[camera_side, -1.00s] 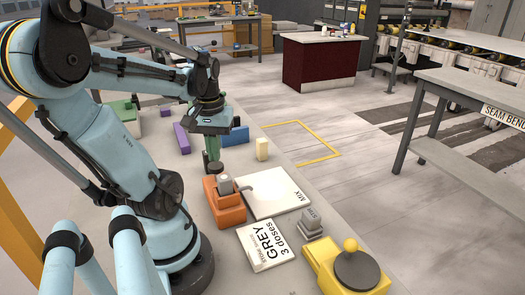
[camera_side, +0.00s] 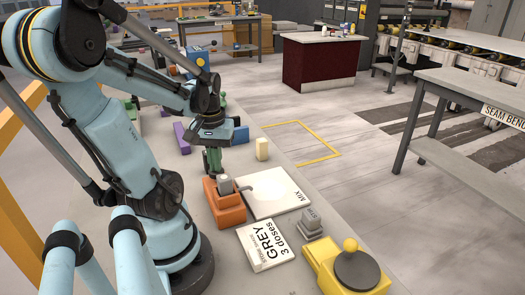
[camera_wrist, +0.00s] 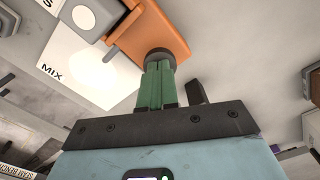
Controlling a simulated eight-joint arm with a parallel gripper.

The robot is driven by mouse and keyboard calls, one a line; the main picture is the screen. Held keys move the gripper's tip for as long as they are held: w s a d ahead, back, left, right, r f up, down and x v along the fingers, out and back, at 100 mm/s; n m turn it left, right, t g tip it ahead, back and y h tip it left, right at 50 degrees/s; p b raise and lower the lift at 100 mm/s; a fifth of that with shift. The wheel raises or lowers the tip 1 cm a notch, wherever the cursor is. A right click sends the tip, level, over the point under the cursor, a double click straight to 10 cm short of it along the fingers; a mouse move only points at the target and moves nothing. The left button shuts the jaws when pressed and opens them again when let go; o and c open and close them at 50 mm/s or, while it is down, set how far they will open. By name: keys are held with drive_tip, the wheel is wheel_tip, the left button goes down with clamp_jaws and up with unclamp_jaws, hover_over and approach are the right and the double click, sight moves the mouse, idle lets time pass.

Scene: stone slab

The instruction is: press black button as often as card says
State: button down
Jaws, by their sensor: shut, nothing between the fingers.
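The orange device (camera_side: 226,208) has a grey block (camera_side: 226,184) on top and a black round button at its far end. The button (camera_wrist: 160,54) shows in the wrist view, right at the tips of my shut green fingers. My gripper (camera_side: 213,172) points down on the far end of the orange device. The fingers seem to touch the button, but I cannot tell how far it is pressed. In the side view the fingers hide most of it. The white card (camera_side: 265,247) lies in front and reads "GREY 3 doses".
A white plate marked MIX (camera_side: 285,204) lies right of the orange device. A small grey stack (camera_side: 311,224) and a yellow device (camera_side: 325,272) with a dark disc stand at the near right.

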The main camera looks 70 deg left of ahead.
drive_tip(key=shift+f, duration=0.4)
drive_tip(key=shift+r, duration=2)
drive_tip(key=shift+f, duration=0.1)
drive_tip(key=shift+f, duration=1.9)
drive_tip(key=shift+r, duration=2)
drive_tip(key=shift+f, duration=0.1)
